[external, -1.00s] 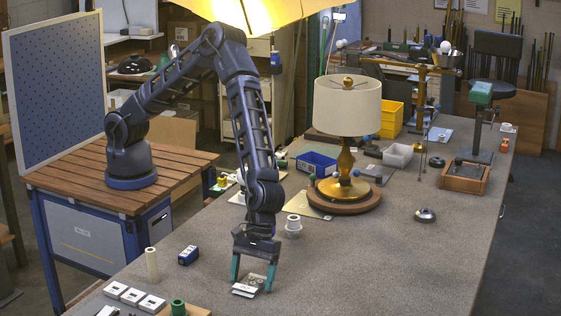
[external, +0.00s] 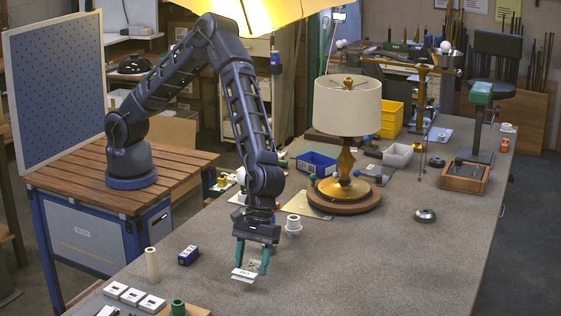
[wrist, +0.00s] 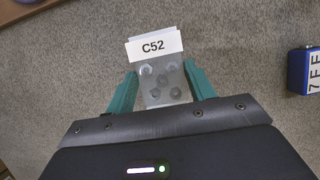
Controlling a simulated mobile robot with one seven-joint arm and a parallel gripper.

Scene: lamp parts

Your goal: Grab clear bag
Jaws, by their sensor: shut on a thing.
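The clear bag (wrist: 163,84) has a white header label reading C52 and holds several small round pieces. In the wrist view it sits between the two teal fingers of my gripper (wrist: 162,88). In the external view the bag (external: 244,275) hangs between the fingertips of my gripper (external: 250,262), with its white label at the lower side. My gripper is shut on the bag and holds it above the grey table (external: 340,270). The height above the table is hard to judge.
A blue box (external: 188,255) stands left of my gripper, and it also shows in the wrist view (wrist: 300,70). A cream cylinder (external: 151,264), white label blocks (external: 132,295) and a green part (external: 178,307) are at the lower left. A lamp (external: 346,140) stands behind.

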